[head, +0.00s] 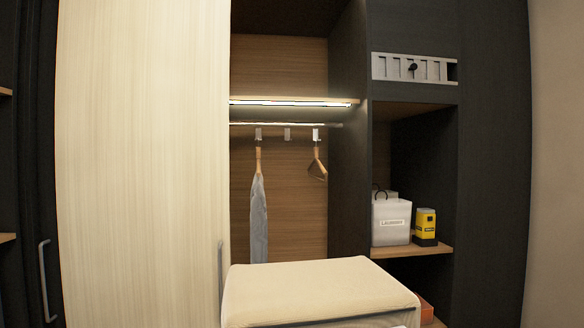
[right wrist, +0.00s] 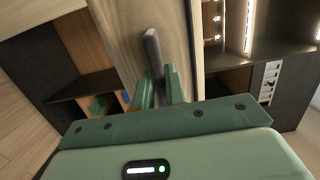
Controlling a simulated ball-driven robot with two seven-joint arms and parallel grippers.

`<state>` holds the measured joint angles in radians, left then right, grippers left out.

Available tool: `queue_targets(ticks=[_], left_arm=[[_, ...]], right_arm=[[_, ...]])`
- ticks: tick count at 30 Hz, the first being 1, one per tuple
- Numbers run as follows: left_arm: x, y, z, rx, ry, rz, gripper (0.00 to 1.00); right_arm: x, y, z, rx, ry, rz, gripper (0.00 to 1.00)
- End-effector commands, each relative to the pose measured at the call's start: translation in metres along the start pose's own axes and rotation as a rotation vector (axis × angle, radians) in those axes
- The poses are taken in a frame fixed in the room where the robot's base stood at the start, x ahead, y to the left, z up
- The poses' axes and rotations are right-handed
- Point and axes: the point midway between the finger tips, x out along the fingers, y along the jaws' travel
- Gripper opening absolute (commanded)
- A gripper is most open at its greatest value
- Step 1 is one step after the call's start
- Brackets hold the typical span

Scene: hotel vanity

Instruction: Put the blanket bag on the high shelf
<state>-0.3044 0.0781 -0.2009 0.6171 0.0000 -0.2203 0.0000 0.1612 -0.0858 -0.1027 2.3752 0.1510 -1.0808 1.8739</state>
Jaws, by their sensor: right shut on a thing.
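A cream, soft-edged, box-shaped thing with a dark seam, which looks like the blanket bag (head: 320,285), fills the bottom middle of the head view. Its lower part is cut off, so what bears it cannot be seen. The high shelf (head: 290,100) is a wooden board with a light strip, above the clothes rail in the open wardrobe bay; its space looks empty. My right gripper (right wrist: 160,88) is shut on the grey door handle (right wrist: 153,50) in the right wrist view. My left gripper is not in view.
The pale sliding door (head: 145,150) covers the bay's left side. Hangers (head: 318,165) and a grey garment (head: 258,220) hang below the shelf. At right, a white laundry box (head: 391,220) and a yellow-black item (head: 426,227) stand on a lower shelf, below a grey panel (head: 410,69).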

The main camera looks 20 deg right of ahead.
Motion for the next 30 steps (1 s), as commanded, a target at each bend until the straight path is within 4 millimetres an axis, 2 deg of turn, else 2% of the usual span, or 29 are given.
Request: queue_targets(ticks=[23,26,29,30], left_arm=[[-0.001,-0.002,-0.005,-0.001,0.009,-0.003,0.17],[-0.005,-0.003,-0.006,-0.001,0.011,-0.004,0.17],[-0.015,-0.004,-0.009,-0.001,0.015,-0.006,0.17],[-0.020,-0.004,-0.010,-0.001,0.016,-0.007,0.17]], right_arm=[[0.000,-0.004,0.000,0.002,0.000,-0.008,0.00],[0.000,-0.017,0.000,0.002,0.000,-0.012,0.00],[0.002,-0.048,0.000,0.004,0.000,-0.019,0.00],[0.003,-0.065,0.000,0.005,-0.001,-0.020,0.00]])
